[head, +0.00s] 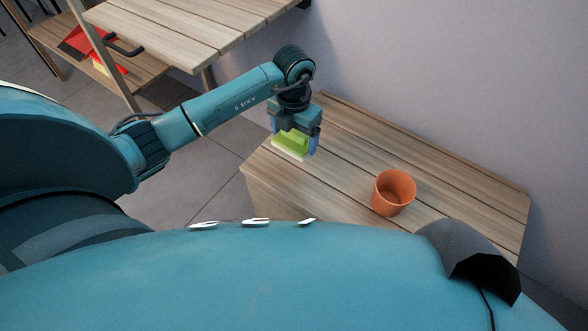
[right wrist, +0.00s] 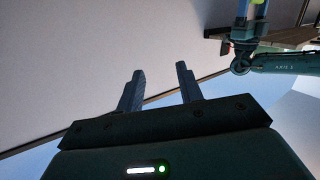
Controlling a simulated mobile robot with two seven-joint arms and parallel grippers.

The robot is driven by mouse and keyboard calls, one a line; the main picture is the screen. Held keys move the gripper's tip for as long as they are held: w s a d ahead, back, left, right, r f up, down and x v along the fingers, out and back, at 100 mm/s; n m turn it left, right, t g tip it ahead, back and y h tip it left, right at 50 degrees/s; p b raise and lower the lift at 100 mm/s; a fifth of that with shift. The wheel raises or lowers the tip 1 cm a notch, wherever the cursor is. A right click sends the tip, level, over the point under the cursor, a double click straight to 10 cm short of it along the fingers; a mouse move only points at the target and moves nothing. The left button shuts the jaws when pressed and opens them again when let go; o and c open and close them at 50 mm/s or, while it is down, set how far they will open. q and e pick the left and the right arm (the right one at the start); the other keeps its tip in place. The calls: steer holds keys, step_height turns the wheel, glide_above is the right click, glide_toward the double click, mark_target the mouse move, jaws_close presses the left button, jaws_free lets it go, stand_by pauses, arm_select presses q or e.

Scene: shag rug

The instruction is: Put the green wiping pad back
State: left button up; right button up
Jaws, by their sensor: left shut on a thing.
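The green wiping pad (head: 291,143) has a green top and a pale underside. It is at the left end of the low wooden bench (head: 345,140) in the head view. My left gripper (head: 296,138) points down and is shut on the pad from above. I cannot tell whether the pad's underside touches the bench top. My right gripper (right wrist: 160,90) shows only in the right wrist view, with its two fingers apart and nothing between them.
An orange-brown pot (head: 394,192) stands on the bench, right of the pad. A higher slatted table (head: 190,28) is at the upper left, with a red item (head: 75,42) on its lower shelf. A plain wall is behind the bench. The middle of the bench is clear.

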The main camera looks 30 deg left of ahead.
arm_select(q)
step_height(320, 180, down, 5)
steer(key=shift+b, duration=0.65)
step_height(320, 180, down, 4)
steer(key=shift+f+b, duration=0.15)
steer(key=shift+b, duration=0.6)
steer(key=shift+f, duration=0.1)
steer(key=o, duration=0.8)
steer(key=shift+o, duration=0.2)
arm_select(e)
steer(key=shift+s+a+r+n+t+y, duration=0.1)
steer(key=shift+a+n+t+y, duration=0.5)
steer(key=shift+n+t+y, duration=0.4)
